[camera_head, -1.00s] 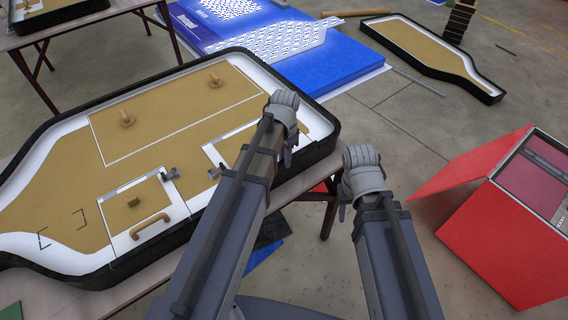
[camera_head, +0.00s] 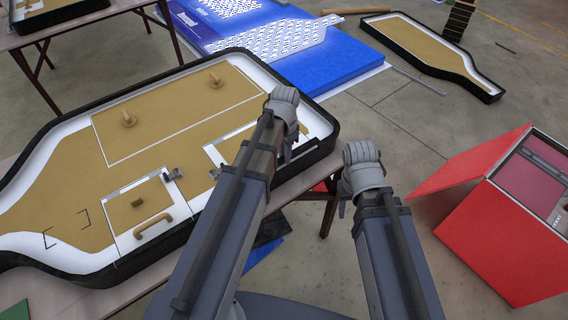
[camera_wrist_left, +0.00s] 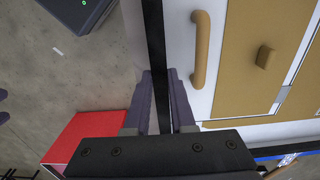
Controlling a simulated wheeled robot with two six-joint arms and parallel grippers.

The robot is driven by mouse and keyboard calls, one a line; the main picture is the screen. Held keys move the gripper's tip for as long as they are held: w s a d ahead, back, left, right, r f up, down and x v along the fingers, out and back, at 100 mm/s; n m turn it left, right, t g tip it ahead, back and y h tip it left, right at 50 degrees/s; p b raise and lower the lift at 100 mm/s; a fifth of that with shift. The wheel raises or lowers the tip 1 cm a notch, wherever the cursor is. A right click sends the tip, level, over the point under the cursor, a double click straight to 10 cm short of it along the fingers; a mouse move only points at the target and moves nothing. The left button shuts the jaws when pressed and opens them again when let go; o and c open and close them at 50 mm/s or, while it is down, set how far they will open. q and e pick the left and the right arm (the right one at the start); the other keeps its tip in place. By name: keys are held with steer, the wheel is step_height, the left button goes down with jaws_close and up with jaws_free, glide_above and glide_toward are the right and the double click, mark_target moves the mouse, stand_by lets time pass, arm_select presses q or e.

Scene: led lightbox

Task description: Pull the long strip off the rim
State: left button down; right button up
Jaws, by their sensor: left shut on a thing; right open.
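The lightbox (camera_head: 75,145) is a large bottle-shaped tray with a white inside, tan panels and a black rim (camera_head: 332,112). My left gripper (camera_head: 286,152) is over the rim's near right side. In the left wrist view, a long black strip (camera_wrist_left: 153,35) runs along the edge beside the white face, and the gripper (camera_wrist_left: 160,105) is shut with the strip between its fingers. The strip still looks straight and along the edge there. In the head view my arm hides part of this edge. My right gripper (camera_head: 342,208) is open and empty, right of the table.
A tan handle (camera_head: 152,225) and knobs (camera_head: 128,118) stand up from the panels. A red box (camera_head: 500,240) with its lid open is on the floor at right. A blue panel (camera_head: 330,65) and a second bottle-shaped tray (camera_head: 490,93) lie beyond.

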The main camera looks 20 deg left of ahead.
arm_select(q)
steer(key=shift+r+p, duration=1.95)
steer(key=shift+r, duration=0.2)
